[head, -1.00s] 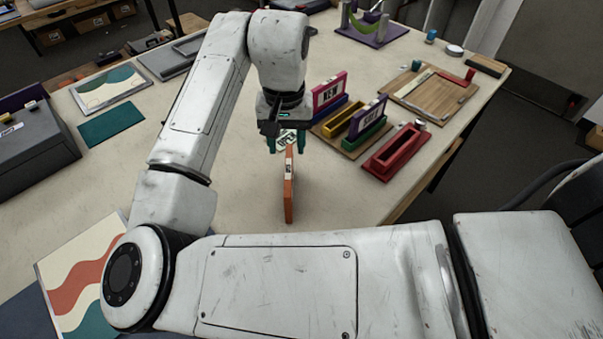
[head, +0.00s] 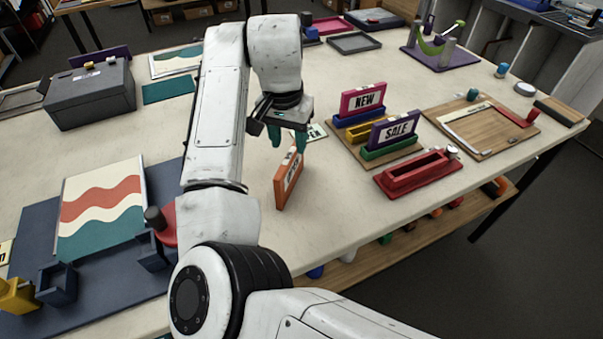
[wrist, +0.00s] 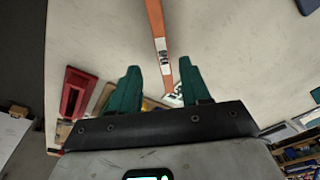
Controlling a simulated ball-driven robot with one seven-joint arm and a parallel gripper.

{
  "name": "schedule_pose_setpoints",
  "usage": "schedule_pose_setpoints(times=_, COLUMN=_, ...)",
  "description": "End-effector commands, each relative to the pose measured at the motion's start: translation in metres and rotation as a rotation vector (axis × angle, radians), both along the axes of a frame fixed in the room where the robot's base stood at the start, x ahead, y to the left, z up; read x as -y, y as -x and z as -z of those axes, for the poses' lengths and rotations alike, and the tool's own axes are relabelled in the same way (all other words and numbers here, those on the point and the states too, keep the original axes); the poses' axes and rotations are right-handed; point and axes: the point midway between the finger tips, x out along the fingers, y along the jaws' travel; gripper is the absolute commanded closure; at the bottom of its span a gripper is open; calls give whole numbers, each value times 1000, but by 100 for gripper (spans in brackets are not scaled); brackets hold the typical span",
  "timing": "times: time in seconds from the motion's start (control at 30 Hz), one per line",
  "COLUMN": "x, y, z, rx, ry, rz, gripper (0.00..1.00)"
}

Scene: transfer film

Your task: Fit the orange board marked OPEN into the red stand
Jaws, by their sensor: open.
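The orange board (head: 287,184) stands on its edge on the table, its label partly hidden by my gripper in the head view. In the wrist view the orange board (wrist: 154,18) runs edge-on from the top toward the space between the fingers. My gripper (head: 288,138) is open at the board's upper far end. Its green fingers (wrist: 158,80) are on either side of the board's line, with gaps showing. The red stand (head: 420,174) lies to the right with its long slot empty. The red stand also shows at left in the wrist view (wrist: 76,93).
A white card reading OPEN (head: 316,132) lies behind the gripper. A wooden base (head: 347,148) holds the pink NEW board (head: 366,98) and purple SALE board (head: 394,129) in stands. A wooden tray (head: 480,146) lies farther right. The table in front of the red stand is clear.

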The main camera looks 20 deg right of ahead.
Motion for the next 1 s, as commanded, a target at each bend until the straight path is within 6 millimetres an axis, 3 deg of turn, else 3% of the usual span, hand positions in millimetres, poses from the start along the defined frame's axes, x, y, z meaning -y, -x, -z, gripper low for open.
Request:
schedule_pose_setpoints(times=0.1, x=2, y=-1, z=18, rx=-4, ry=0, rz=-1, gripper=53)
schedule_pose_setpoints(times=0.37, x=3, y=-4, z=37, rx=-2, ry=-1, rz=0, gripper=53)
schedule_pose_setpoints(times=0.7, x=6, y=-12, z=80, rx=-4, ry=-1, rz=0, gripper=53)
schedule_pose_setpoints(times=1.0, x=7, y=-12, z=84, rx=-1, ry=0, rz=1, gripper=54)
